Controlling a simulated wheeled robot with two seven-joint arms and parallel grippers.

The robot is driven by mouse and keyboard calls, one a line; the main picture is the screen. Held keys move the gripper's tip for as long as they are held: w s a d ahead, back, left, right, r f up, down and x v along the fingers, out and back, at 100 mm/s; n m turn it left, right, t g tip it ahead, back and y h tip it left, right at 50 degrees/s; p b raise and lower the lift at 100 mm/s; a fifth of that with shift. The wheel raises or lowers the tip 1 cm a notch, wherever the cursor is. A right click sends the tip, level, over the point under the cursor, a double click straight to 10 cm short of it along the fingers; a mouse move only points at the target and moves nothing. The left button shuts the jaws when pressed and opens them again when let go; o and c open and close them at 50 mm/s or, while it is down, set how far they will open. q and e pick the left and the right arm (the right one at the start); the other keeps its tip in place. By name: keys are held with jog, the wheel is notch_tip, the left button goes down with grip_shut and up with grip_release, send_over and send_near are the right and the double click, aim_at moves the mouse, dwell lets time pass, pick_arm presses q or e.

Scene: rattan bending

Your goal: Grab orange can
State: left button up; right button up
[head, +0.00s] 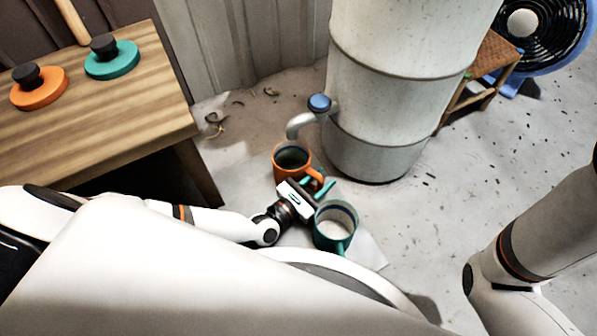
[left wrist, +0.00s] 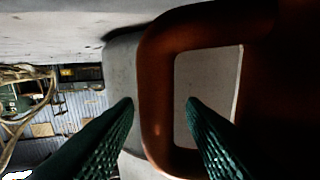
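The orange can (head: 292,160), an open mug-like can with a side handle, stands upright on the floor below the drum's tap. My left gripper (head: 322,186) is at its handle side. In the left wrist view the handle (left wrist: 155,60) looms large and dark orange-brown. My left gripper (left wrist: 160,103) is open, one finger to the left of the handle's upright bar and the other in line with the handle's opening. Whether either finger touches the handle cannot be told. My right gripper is out of view; only my right arm shows at the right.
A teal can (head: 335,226) stands close to my left gripper. The white drum (head: 380,110) with a blue-knobbed tap (head: 319,103) rises behind. A wooden table (head: 110,110) holds an orange lid (head: 40,92) and a teal lid (head: 112,62). The floor at right is mostly clear.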

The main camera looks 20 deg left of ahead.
pick_arm(q)
jog(key=shift+s, duration=0.1)
grip_shut()
dwell(1.0)
jog(key=shift+r, duration=0.15)
